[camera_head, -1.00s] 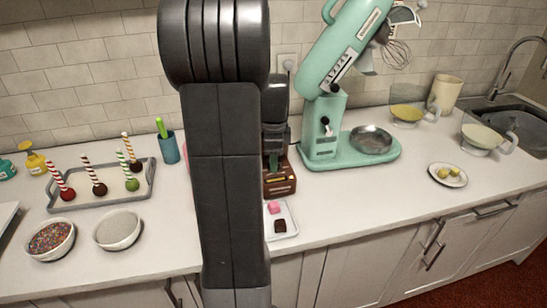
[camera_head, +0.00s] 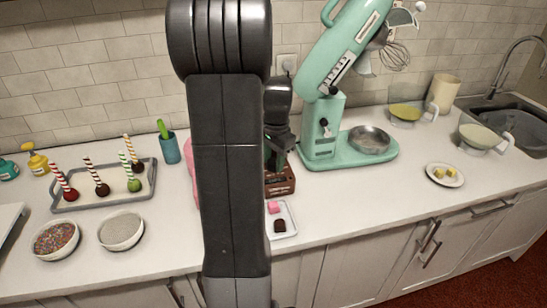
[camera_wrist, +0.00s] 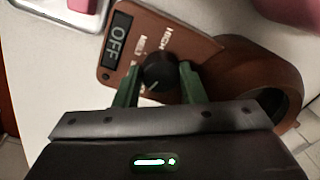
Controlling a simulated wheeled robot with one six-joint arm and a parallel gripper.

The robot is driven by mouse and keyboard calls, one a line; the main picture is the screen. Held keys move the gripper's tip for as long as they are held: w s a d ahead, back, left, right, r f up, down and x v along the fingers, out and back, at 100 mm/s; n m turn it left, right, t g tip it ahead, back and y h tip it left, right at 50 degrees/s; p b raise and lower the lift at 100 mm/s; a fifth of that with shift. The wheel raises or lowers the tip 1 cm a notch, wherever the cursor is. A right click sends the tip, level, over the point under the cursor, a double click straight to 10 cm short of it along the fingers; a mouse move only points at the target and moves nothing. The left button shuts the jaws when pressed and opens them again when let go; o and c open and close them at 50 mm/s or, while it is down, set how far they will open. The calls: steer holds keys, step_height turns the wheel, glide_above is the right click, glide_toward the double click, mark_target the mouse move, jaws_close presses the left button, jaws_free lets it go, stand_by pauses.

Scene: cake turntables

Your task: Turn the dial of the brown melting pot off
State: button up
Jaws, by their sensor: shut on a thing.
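The brown melting pot (camera_head: 281,184) stands on the counter, partly hidden behind my arm in the head view. In the wrist view its brown body (camera_wrist: 208,48) shows a front panel with a black OFF label (camera_wrist: 118,38) and the words HIGH and MELT. The black round dial (camera_wrist: 160,72) sits on this panel, with a small pale mark at its lower edge. My gripper (camera_wrist: 160,75) has its green fingers on either side of the dial and is shut on it. In the head view the gripper (camera_head: 276,156) is at the pot.
A white tray (camera_head: 291,231) with a pink and a dark sweet lies in front of the pot. A mint stand mixer (camera_head: 322,128) stands close to the right. A pink object (camera_head: 190,157) is partly hidden behind my arm. The counter farther right has free room.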

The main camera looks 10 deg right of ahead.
steer(key=shift+n, duration=0.5)
steer(key=o, duration=0.7)
steer(key=r, duration=1.3)
steer(key=shift+s+d+r, duration=0.25)
steer(key=shift+s+r, duration=0.1)
steer(key=shift+r, duration=0.05)
steer(key=f, duration=1.4)
steer(key=shift+w+a, duration=0.25)
steer(key=shift+w, duration=0.1)
